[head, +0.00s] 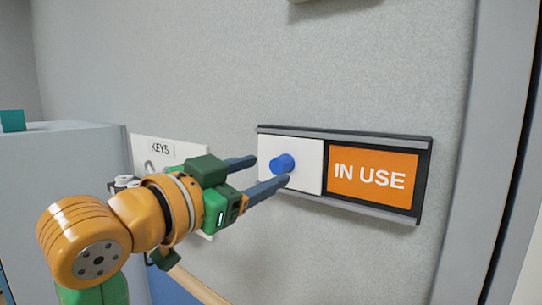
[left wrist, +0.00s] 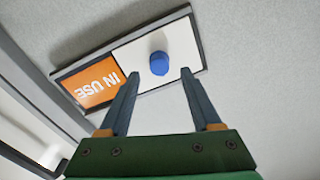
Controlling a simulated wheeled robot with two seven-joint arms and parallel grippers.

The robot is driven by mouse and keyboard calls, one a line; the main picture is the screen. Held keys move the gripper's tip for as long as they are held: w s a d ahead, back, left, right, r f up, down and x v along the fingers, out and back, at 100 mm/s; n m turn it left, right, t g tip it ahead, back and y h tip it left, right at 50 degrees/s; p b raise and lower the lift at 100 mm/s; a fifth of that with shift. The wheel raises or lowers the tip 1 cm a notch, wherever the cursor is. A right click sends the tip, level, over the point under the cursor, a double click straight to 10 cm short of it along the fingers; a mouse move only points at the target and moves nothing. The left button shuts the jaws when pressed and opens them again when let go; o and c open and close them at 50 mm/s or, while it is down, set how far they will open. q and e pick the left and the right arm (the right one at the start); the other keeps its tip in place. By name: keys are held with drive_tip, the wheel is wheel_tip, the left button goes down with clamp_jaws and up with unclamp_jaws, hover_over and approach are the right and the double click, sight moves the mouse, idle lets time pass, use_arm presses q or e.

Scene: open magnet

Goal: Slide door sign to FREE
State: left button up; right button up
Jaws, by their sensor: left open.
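The door sign (head: 425,180) is a dark frame with grey rails on the wall. Its white sliding panel (head: 309,167) covers the left part, and the orange IN USE field (head: 372,178) shows at the right. A blue knob (head: 283,163) stands out from the panel. My left gripper (head: 272,173) is open in front of the panel, its fingers pointing at the sign. In the left wrist view the knob (left wrist: 159,63) appears between and just beyond the fingertips (left wrist: 160,74); I cannot tell whether they touch it. No FREE text is visible. My right gripper is out of view.
A white KEYS board (head: 160,149) hangs on the wall left of the sign, partly behind my left arm. A grey cabinet (head: 75,160) with a teal object (head: 12,121) stands at the left. A grey door frame (head: 487,150) rises at the right.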

sight(276, 168)
use_arm(q)
drive_tip(key=p+x, duration=0.1)
drive_tip(key=x, duration=0.2)
drive_tip(key=shift+d+r, duration=0.1)
drive_tip(key=shift+d, duration=0.05)
drive_tip(key=shift+w+d+f, duration=0.1)
drive_tip(key=shift+w+f, duration=0.15)
drive_tip(key=shift+w, duration=0.15)
drive_tip(key=shift+s+r, duration=0.15)
drive_tip(key=shift+s, duration=0.1)
clamp_jaws()
idle(0.6)
